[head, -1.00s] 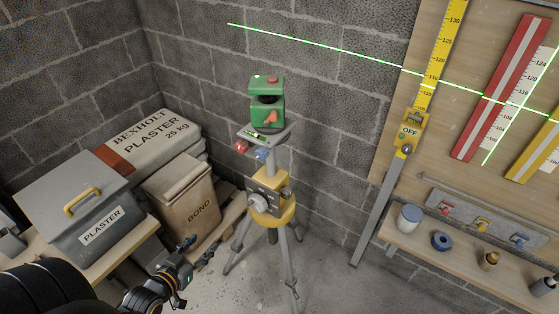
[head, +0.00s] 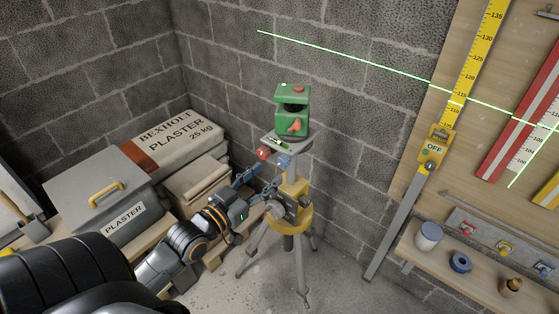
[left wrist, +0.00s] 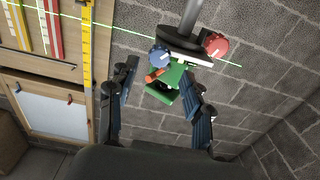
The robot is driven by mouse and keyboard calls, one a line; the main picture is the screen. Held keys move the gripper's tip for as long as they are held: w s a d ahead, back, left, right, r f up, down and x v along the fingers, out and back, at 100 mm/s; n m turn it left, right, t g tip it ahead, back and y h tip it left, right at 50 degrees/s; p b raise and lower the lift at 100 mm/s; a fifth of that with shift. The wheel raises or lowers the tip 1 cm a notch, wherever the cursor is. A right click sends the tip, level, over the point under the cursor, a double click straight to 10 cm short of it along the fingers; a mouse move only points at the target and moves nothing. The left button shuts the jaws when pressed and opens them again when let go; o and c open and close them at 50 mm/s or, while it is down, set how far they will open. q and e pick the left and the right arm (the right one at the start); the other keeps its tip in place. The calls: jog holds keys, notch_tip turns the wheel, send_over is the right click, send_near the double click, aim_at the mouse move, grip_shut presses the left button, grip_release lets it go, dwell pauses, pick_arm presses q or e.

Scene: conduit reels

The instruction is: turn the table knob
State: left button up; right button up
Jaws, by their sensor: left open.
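A tripod carries a small grey table (head: 290,146) with a red knob (head: 263,154) and a blue knob (head: 283,161) under its edge. A green laser level (head: 292,112) sits on top. Lower down, a grey round knob (head: 276,209) sits on the yellow hub (head: 297,218). My left gripper (head: 264,181) is open and empty, just left of the tripod, below the red and blue knobs. In the left wrist view, the blue knob (left wrist: 159,55) shows between the fingertips and the red knob (left wrist: 215,45) lies right of them. Contact is not visible. My right gripper is out of view.
A grey plaster box (head: 100,199), a plaster sack (head: 170,142) and a partly hidden bond bag (head: 197,180) stand left of the tripod. A yellow staff (head: 465,75) leans at the right, beside a shelf (head: 440,262) with small items. Floor right of the tripod is clear.

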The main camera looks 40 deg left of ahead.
aim_at(281, 164)
pick_arm(q)
jog(key=w, duration=0.4)
jog(key=w+p, duration=0.1)
jog(key=w, duration=0.1)
jog(key=shift+d, duration=0.25)
grip_shut()
